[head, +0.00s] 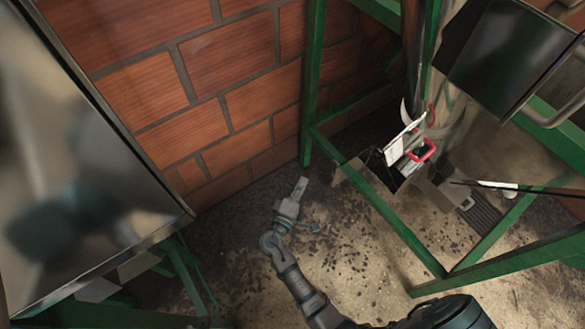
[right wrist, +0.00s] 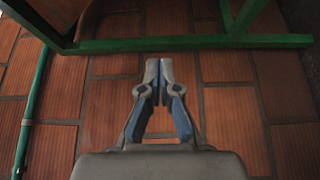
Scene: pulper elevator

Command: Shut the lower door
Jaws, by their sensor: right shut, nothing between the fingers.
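A small pale panel with a red handle (head: 421,151) is at the foot of a metal column, right of centre in the head view; I take it for the lower door. It looks tilted out from the column, but I cannot tell exactly how far it stands open. My right gripper (head: 300,187) is to the left of it, apart from it and outside the green frame. In the right wrist view the right gripper (right wrist: 161,75) is shut and empty, with its fingertips together. The lower door is not recognisable there. My left gripper is not in view.
A green metal frame (head: 380,208) stands between my right gripper and the panel. A brick wall (head: 236,108) rises behind. A large metal box (head: 80,160) is at the left, and a dark box with a handle (head: 510,55) at the upper right. Speckled floor (head: 345,255) lies below.

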